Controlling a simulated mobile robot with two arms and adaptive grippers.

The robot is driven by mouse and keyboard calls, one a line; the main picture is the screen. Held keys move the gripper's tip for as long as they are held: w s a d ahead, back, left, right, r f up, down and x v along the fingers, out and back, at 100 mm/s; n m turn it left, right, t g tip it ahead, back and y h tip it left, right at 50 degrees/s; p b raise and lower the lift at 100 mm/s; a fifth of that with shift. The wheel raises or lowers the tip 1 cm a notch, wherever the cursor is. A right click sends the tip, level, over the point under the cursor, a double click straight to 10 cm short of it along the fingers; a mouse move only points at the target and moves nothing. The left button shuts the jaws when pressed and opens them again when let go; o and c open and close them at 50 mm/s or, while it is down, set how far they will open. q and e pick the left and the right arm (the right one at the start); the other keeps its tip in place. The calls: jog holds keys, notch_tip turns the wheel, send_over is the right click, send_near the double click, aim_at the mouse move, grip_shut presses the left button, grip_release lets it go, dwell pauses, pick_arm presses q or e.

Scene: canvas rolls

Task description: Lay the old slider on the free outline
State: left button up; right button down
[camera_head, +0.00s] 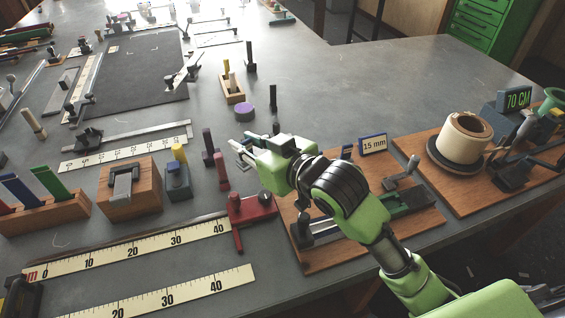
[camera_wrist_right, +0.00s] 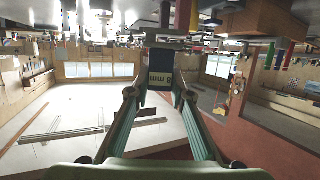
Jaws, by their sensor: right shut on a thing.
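My right gripper (camera_head: 246,150) reaches in from the lower right over the table, its tips pointing left. I take this block to be the old slider. In the head view my gripper mostly hides it. Faint pale corner marks (camera_head: 143,50) show on the dark mat (camera_head: 128,75), far from the gripper. I cannot tell which marks are the free outline. My left gripper is not in view.
Below the gripper lie a red clamp (camera_head: 252,211) and a wooden board (camera_head: 321,257) with a green-and-grey tool. A "15 mm" sign (camera_head: 373,144) stands behind my arm. Small upright blocks (camera_head: 215,148) stand just left of the gripper. The grey table (camera_head: 345,80) is clear toward the back right.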

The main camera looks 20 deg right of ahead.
jog(key=w+d+f, duration=0.1)
jog(key=d+f, duration=0.2)
jog(key=w+d+f, duration=0.1)
jog(key=d+f, duration=0.2)
jog(key=f, duration=0.1)
jog(key=w+d+f+p, duration=0.1)
jog(key=d+f, duration=0.2)
jog(key=f, duration=0.1)
jog(key=shift+d, duration=0.2)
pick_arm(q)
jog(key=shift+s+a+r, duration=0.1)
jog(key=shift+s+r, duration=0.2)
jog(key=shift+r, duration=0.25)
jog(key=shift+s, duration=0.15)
pick_arm(e)
jog(key=shift+f, duration=0.15)
jog(key=c, duration=1.8)
grip_release()
